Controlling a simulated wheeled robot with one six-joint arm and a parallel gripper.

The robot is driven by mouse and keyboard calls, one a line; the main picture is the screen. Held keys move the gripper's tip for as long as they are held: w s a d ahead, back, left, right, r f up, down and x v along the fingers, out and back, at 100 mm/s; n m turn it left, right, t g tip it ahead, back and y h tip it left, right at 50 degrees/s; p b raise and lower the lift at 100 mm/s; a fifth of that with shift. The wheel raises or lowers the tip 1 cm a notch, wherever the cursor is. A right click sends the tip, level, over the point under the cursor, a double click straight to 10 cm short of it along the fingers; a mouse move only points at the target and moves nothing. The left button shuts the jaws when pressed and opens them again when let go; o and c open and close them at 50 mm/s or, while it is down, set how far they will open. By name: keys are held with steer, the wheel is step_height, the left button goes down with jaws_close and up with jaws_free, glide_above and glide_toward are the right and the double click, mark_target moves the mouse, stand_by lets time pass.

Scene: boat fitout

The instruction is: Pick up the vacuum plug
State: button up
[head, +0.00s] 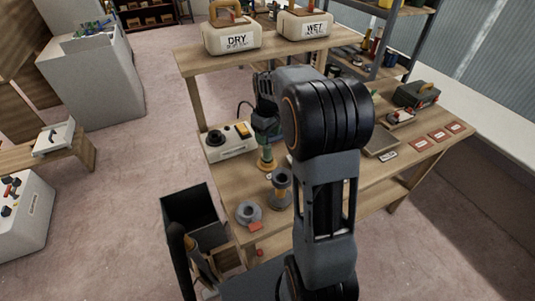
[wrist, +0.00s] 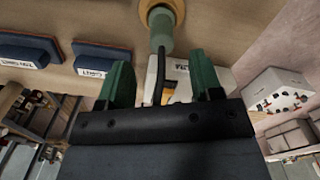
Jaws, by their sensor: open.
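My gripper (wrist: 160,66) is open, its two green fingers apart with nothing clamped between them. In the head view my gripper (head: 265,123) points down at the workbench. A grey-green cylindrical piece (wrist: 161,32) on a yellow round base lies just beyond the fingertips in the wrist view. The same piece stands upright below the fingers in the head view (head: 266,157). A black cable (wrist: 159,84) shows between the fingers, in front of a white box. No label marks the vacuum plug, so I cannot tell for certain which piece it is.
A white box with an orange switch (head: 228,143) stands left of my gripper on the bench. Two grey flanged pieces (head: 248,212) (head: 281,187) stand near the front. White containers marked DRY (head: 232,38) and WET (head: 303,25) sit on the raised shelf behind.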

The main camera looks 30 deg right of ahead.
mark_target(268, 145)
steer(key=shift+s+f+p, duration=0.1)
steer(key=shift+f+p, duration=0.45)
steer(key=shift+f, duration=3.7)
jaws_close()
steer(key=shift+r, duration=0.1)
steer(key=shift+r, duration=0.5)
steer(key=s+a+r+b, duration=0.2)
steer(key=s+a+r, duration=0.7)
steer(key=a+r, duration=0.1)
steer(key=shift+s+r, duration=0.4)
steer(key=shift+r, duration=0.5)
